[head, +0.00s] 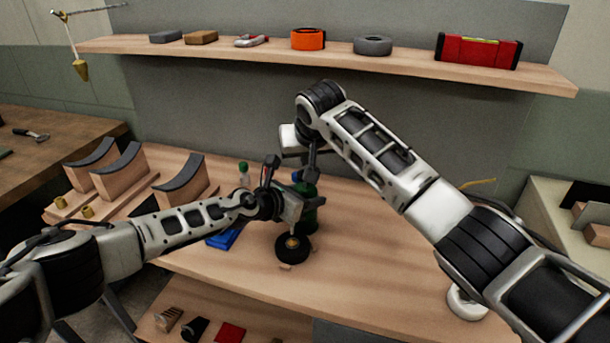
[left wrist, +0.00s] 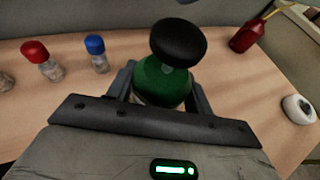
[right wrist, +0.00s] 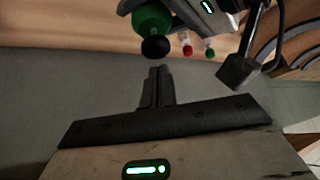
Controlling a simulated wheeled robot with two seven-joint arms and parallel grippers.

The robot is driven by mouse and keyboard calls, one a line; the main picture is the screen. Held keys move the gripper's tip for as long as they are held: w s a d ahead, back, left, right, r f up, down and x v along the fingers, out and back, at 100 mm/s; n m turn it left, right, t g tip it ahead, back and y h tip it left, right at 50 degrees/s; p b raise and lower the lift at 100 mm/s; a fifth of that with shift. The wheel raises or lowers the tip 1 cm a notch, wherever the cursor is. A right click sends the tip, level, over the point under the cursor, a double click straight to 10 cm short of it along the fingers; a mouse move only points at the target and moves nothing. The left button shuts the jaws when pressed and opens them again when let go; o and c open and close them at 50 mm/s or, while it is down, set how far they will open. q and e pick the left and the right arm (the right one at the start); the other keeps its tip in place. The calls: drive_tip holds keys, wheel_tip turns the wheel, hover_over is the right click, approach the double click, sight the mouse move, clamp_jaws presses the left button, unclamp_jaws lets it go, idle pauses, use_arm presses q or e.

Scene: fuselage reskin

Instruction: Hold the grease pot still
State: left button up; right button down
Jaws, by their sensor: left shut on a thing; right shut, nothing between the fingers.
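The green grease pot (head: 309,218) stands on the wooden bench, partly hidden behind my left gripper (head: 297,207). In the left wrist view the green pot (left wrist: 160,85) sits between the two fingers of my left gripper, which is shut on it. A black round top (left wrist: 178,42) shows on the pot. My right gripper (head: 312,172) points down above the pot. In the right wrist view its fingers (right wrist: 158,75) are shut and empty, their tips close to the black top (right wrist: 156,46) with a small gap apparent.
A black ring (head: 293,248) lies in front of the pot. Bottles with red (left wrist: 36,52) and blue (left wrist: 95,45) caps and a red can (left wrist: 245,38) stand nearby. Curved wooden blocks (head: 183,182) are at left. A shelf (head: 330,62) with tools runs behind. The front right bench is mostly clear.

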use_arm(q)
drive_tip(key=shift+r, duration=0.1)
use_arm(e)
drive_tip(key=shift+f, duration=0.3)
drive_tip(key=shift+f, duration=0.8)
drive_tip(key=shift+r, duration=1.1)
drive_tip(key=shift+r, duration=0.1)
drive_tip(key=shift+r, duration=2.4)
